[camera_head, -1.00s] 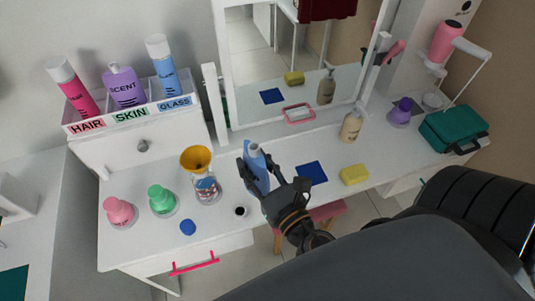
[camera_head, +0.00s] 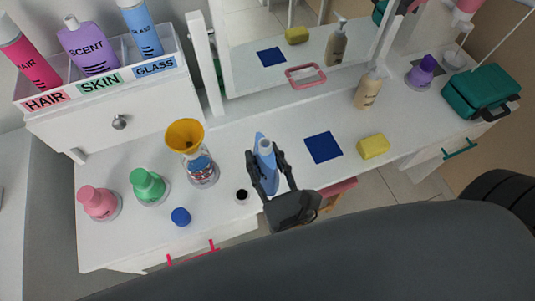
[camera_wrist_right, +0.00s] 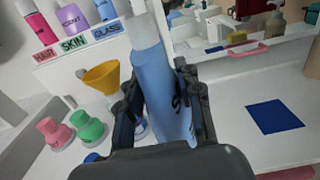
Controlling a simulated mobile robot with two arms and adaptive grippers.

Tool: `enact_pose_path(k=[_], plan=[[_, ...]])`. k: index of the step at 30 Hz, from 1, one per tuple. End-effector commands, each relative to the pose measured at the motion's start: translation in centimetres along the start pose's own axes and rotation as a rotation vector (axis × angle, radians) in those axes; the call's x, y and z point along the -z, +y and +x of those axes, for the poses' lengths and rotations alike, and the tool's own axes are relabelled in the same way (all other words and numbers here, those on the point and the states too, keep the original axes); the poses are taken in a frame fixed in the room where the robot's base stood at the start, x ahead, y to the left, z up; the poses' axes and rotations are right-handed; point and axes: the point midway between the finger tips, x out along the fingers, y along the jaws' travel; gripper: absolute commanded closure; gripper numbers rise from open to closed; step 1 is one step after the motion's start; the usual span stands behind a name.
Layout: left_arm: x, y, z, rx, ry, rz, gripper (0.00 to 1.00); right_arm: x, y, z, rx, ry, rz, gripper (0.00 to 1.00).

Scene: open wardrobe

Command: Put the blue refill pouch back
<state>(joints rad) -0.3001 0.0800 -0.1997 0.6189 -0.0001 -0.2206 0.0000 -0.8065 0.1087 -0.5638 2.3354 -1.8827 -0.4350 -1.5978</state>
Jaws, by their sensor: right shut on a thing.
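My right gripper (camera_head: 267,163) is shut on the blue refill pouch (camera_head: 268,175), which has a pale spout on top. It holds the pouch roughly upright over the front part of the white table, left of the dark blue square mat (camera_head: 323,148). In the right wrist view the pouch (camera_wrist_right: 165,90) stands between the two fingers, with its pale top at the upper edge; the mat (camera_wrist_right: 275,117) lies to its right, bare. The pouch's lower end is partly hidden by the gripper. My left gripper is not in view.
A clear bottle (camera_head: 203,174) with a yellow funnel (camera_head: 185,135) stands left of the pouch. A small dark-topped jar (camera_head: 242,196) and a blue cap (camera_head: 180,216) are nearby. A yellow sponge (camera_head: 373,146) lies right of the mat. A pump bottle (camera_head: 368,90) stands behind.

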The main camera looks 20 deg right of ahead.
Motion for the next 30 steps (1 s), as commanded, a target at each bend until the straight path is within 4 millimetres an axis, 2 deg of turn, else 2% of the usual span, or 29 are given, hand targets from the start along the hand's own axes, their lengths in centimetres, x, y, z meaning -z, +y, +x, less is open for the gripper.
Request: enact_pose_path(k=[2, 5, 10, 15, 18, 21, 30], plan=[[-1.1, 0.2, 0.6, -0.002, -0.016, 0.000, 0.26, 0.5, 0.6, 0.0, -0.002, -0.003, 0.000, 1.00], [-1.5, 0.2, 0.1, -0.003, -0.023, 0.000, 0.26, 0.7, 0.5, 0.9, -0.002, -0.006, -0.003, 1.00], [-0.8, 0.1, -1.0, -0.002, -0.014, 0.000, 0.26, 2.1, -1.0, 4.5, -0.001, -0.008, -0.004, 1.00], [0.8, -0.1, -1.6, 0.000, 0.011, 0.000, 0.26, 4.1, -2.6, 8.4, -0.003, -0.007, -0.003, 1.00], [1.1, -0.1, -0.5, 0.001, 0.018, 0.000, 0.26, 6.8, -3.1, 9.8, -0.006, -0.005, -0.006, 1.00], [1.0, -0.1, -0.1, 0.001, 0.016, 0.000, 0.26, 8.2, -3.6, 11.0, -0.005, -0.005, -0.005, 1.00], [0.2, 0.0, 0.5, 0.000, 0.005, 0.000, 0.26, 10.5, -4.4, 12.8, -0.004, -0.005, -0.003, 1.00]])
